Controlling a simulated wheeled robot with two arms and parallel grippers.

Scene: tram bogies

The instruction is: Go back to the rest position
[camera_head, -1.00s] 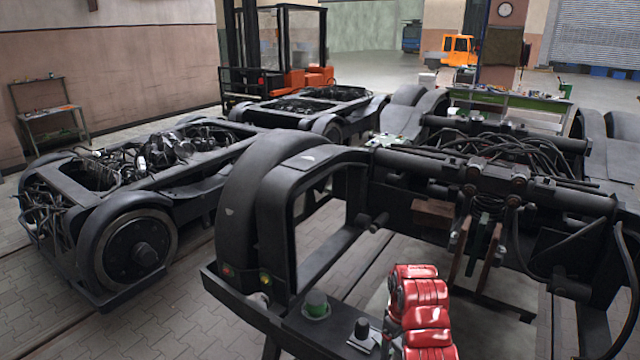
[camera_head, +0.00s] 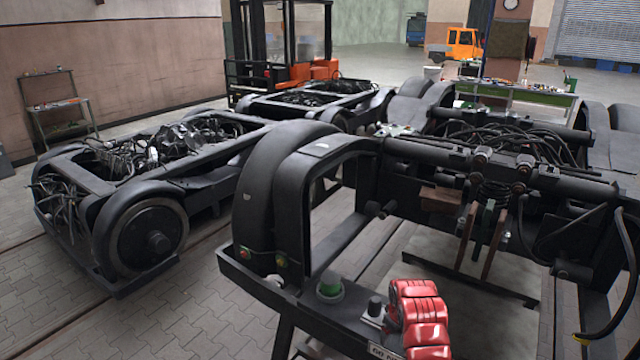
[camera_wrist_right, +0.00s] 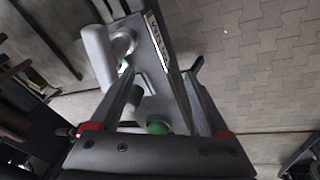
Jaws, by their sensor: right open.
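My right gripper (camera_head: 416,308) shows at the bottom centre of the head view as a red, segmented shape over the near edge of the front bogie frame (camera_head: 305,312). Its fingers cannot be made out there. In the right wrist view, its dark fingers (camera_wrist_right: 165,70) stand apart, with red at their bases, and hold nothing. A green button (camera_wrist_right: 157,127) shows between them on the grey bogie part, with a grey cylinder (camera_wrist_right: 115,52) beyond. Whether the fingers touch anything cannot be told. My left gripper is not in view.
The front bogie's dark frame and hanging cables (camera_head: 600,320) take up the right half. A second bogie (camera_head: 150,235) stands on the left, with open paved floor (camera_head: 215,320) between. An orange forklift (camera_head: 290,75) and a green bench (camera_head: 515,95) stand behind.

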